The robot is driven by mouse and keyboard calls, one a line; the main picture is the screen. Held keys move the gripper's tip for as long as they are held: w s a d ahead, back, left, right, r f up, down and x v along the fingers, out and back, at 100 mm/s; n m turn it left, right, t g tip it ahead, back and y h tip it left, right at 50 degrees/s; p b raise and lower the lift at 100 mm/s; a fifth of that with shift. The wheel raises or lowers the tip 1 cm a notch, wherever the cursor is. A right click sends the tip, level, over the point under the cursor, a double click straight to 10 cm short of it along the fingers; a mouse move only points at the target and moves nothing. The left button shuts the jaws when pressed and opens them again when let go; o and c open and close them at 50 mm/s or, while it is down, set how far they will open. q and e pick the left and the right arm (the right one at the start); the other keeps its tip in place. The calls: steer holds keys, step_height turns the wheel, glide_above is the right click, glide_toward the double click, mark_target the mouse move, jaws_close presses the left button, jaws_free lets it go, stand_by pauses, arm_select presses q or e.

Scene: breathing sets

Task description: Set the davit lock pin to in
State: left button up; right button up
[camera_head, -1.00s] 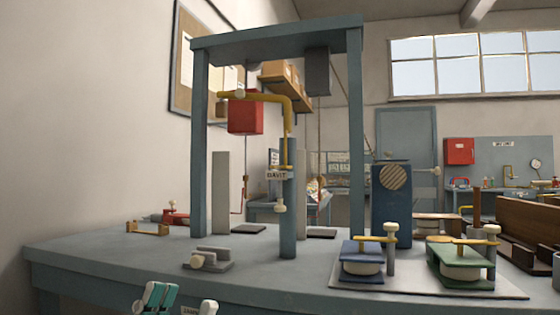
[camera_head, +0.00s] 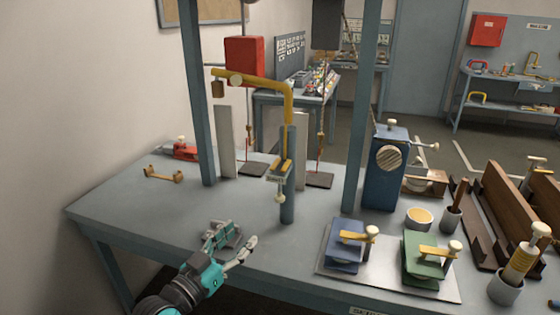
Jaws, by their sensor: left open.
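The davit is a yellow bent arm (camera_head: 262,84) on a blue-grey post (camera_head: 288,205), with a small label plate (camera_head: 278,179) on it. A pale round knob (camera_head: 280,198) hangs just below the label; it looks like the lock pin's handle. Its depth in the post is too small to tell. My left gripper (camera_head: 236,241) is open, low over the table's front edge, to the left of and nearer than the post, apart from the knob. A grey fitting on the table is partly hidden around its fingers. My right gripper is out of view.
The blue-grey frame's legs (camera_head: 358,140) stand on both sides of the davit. A red block (camera_head: 243,61) hangs behind the yellow arm. At right are a blue box (camera_head: 388,170) and a tray (camera_head: 335,268) with blue and green clamps. The table left of the post is mostly clear.

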mark_target(281, 199)
arm_select(q)
steer(key=shift+g, duration=0.5)
steer(key=p+x, duration=0.2)
steer(key=x, duration=1.5)
steer(key=shift+w, duration=0.4)
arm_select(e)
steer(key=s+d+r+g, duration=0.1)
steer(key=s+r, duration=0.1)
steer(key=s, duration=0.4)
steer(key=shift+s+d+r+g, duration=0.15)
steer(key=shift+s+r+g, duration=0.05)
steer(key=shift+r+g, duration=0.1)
arm_select(q)
jaws_close()
steer(key=shift+w+f, duration=0.15)
steer(key=shift+f, duration=0.05)
